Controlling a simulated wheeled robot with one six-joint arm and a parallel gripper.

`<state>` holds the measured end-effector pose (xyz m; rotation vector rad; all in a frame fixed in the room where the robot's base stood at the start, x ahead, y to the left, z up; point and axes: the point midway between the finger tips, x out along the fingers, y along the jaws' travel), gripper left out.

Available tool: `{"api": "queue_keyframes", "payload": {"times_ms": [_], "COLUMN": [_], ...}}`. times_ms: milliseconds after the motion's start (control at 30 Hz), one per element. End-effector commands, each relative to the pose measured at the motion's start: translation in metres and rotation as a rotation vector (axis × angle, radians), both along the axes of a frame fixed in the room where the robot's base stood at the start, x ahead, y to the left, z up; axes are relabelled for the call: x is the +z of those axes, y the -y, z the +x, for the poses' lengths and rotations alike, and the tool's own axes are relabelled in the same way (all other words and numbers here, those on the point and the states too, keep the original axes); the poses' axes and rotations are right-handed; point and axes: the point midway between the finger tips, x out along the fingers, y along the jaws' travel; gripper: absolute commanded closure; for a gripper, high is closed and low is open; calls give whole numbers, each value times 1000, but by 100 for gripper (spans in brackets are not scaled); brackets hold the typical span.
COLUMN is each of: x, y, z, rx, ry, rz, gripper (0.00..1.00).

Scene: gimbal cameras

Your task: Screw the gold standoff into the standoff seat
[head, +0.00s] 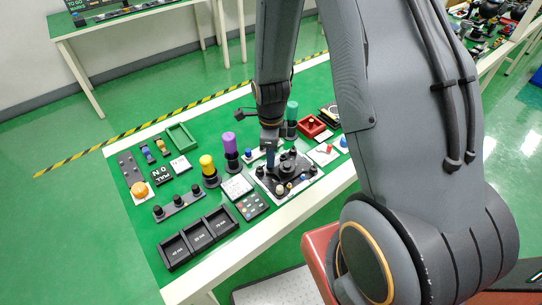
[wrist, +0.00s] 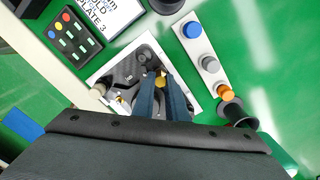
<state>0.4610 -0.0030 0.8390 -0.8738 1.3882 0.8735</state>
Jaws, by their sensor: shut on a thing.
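My gripper (head: 270,160) points down over a black fixture (head: 290,172) on a white plate near the table's front edge. In the wrist view its two blue fingers (wrist: 162,84) are closed around the gold standoff (wrist: 160,80), whose gold end shows between the fingertips. The fixture (wrist: 125,73) also shows there, just beyond and left of the fingers. The standoff seat cannot be made out; the fingers and standoff cover part of the fixture. I cannot tell whether the standoff touches the seat. In the head view the standoff is too small to tell.
Yellow (head: 207,163) and purple (head: 229,142) cylinders on dark bases stand left of the fixture. A black three-part tray (head: 198,238) lies at front left. A strip with blue, grey and orange knobs (wrist: 209,62) is right of the fingers in the wrist view. A red tray (head: 312,126) stands behind.

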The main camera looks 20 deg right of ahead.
Motion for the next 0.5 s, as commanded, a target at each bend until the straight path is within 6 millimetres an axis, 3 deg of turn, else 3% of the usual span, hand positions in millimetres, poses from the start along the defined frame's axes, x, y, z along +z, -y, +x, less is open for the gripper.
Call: {"api": "queue_keyframes", "payload": {"times_ms": [267, 500], "x": [0, -1], "y": [-1, -1], "z": [-1, -1], "rx": [-267, -317], "ry": [-1, 0], "rz": [0, 0], "gripper": [100, 100]}}
